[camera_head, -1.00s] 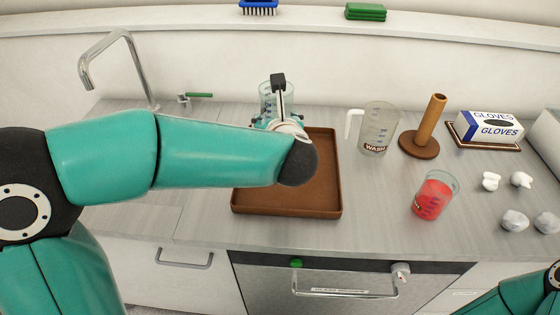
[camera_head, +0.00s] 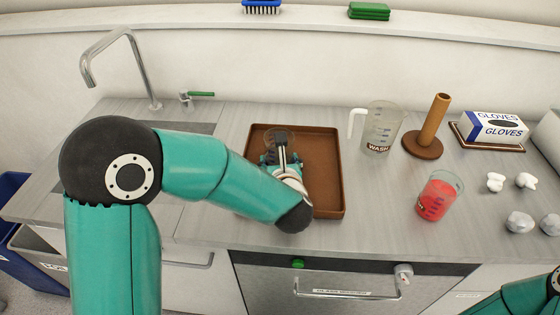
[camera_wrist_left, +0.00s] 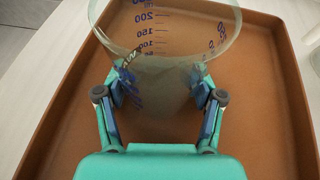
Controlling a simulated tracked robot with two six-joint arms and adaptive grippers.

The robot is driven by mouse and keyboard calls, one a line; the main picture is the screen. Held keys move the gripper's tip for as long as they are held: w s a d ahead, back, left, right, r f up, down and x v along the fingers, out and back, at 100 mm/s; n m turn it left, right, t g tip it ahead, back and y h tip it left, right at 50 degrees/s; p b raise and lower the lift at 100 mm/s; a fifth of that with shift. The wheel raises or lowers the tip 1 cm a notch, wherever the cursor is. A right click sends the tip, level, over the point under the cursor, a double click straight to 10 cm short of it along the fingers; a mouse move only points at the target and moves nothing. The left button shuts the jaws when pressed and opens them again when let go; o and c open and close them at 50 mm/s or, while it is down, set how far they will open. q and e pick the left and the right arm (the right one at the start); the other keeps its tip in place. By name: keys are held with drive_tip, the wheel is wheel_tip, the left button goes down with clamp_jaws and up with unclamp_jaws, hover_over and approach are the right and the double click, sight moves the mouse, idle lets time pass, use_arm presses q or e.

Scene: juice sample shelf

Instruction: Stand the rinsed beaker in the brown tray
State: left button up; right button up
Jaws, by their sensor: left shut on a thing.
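The brown tray (camera_head: 328,187) lies on the counter in the middle of the head view; it also fills much of the left wrist view (camera_wrist_left: 275,120). My left gripper (camera_head: 281,160) is over the tray. In the left wrist view its two fingers (camera_wrist_left: 163,95) press on opposite sides of a clear beaker with blue graduation marks (camera_wrist_left: 160,35). The beaker is within the tray's outline; I cannot tell whether its base touches the tray floor. In the head view only the beaker's rim (camera_head: 275,135) shows behind the gripper. My right gripper is out of view.
A wash jug (camera_head: 380,128), a brown peg stand (camera_head: 430,130), a glove box (camera_head: 493,127) and a beaker of red liquid (camera_head: 438,197) stand right of the tray. Several white crumpled pieces (camera_head: 520,221) lie at far right. A tap (camera_head: 135,70) stands at the left.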

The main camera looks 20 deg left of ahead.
use_arm(q)
drive_tip(key=o, duration=1.3)
drive_tip(key=shift+r, duration=0.15)
drive_tip(key=b+v, duration=0.1)
drive_tip(key=v, duration=1.1)
